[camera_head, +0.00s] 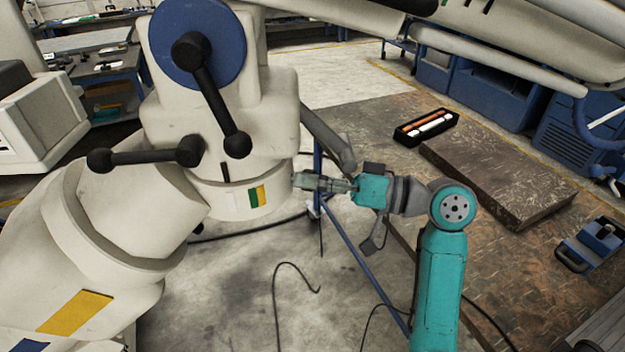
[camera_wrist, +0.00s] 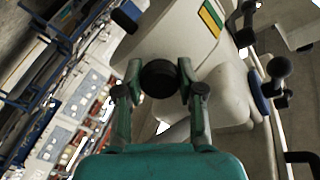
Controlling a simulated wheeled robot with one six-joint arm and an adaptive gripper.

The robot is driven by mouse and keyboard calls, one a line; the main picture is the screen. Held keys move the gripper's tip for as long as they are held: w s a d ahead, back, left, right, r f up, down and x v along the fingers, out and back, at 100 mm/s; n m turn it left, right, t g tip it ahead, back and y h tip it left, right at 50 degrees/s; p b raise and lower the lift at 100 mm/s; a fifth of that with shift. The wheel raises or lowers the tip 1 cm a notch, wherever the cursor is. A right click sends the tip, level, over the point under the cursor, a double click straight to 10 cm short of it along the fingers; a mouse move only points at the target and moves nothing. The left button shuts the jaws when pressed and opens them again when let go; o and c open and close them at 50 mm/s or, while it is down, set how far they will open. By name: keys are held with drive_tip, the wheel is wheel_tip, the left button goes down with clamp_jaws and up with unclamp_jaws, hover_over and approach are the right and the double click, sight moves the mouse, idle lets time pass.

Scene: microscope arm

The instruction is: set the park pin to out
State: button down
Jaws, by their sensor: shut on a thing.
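The park pin shows in the wrist view as a round black knob (camera_wrist: 158,79) on the side of the white microscope arm (camera_wrist: 185,40). My gripper (camera_wrist: 159,82) is shut on this knob, with one finger on each side of it. In the head view my gripper (camera_head: 303,181) reaches in from the right to the white joint housing (camera_head: 235,200), close to its green and yellow label (camera_head: 258,196). The knob is hidden behind the fingers there. I cannot tell how far the pin stands out of the housing.
Black ball-ended levers (camera_head: 215,95) and a blue disc (camera_head: 197,42) sit on the microscope arm. A white arm section (camera_head: 500,40) runs across the top right. A dark slab (camera_head: 495,175) and a small black tray (camera_head: 427,128) lie on a brown table at right.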

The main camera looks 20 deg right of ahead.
drive_tip(key=shift+v, duration=1.05)
drive_tip(key=c, duration=0.7)
unclamp_jaws()
drive_tip(key=v, duration=1.2)
drive_tip(key=shift+w+f, duration=0.1)
